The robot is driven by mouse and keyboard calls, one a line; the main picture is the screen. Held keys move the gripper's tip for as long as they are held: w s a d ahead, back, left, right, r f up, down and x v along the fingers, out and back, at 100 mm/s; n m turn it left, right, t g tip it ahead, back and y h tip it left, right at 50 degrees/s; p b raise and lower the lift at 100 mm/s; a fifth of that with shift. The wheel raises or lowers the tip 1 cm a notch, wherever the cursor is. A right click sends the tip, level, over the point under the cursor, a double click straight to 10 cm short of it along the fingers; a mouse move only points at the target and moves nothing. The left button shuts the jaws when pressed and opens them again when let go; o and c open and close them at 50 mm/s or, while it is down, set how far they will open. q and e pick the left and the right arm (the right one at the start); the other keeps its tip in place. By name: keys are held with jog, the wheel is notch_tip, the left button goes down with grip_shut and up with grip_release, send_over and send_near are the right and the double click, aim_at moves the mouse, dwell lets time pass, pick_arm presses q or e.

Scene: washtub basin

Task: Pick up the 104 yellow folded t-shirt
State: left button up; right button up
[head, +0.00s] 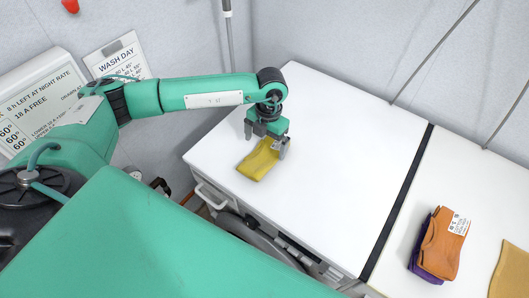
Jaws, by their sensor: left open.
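The yellow folded t-shirt (257,164) lies on the white top (330,150) near its left front edge. The gripper hides part of the shirt's far end. My right gripper is not in the head view.
An orange folded garment (443,245) lies on a purple one (418,262) at the right, beyond a dark gap (400,200). A tan cloth (512,272) is at the right edge. A wall stands behind. The white top's middle is clear.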

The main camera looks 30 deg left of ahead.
aim_at(265, 149)
pick_arm(q)
jog(key=f+p, duration=0.1)
jog(key=f, duration=0.2)
jog(key=shift+s+d+f+p, duration=0.1)
jog(key=shift+s+f+p, duration=0.1)
jog(key=shift+p, duration=0.15)
jog(key=shift+f, duration=0.55)
jog(key=c, duration=1.1)
jog(key=shift+r, duration=0.2)
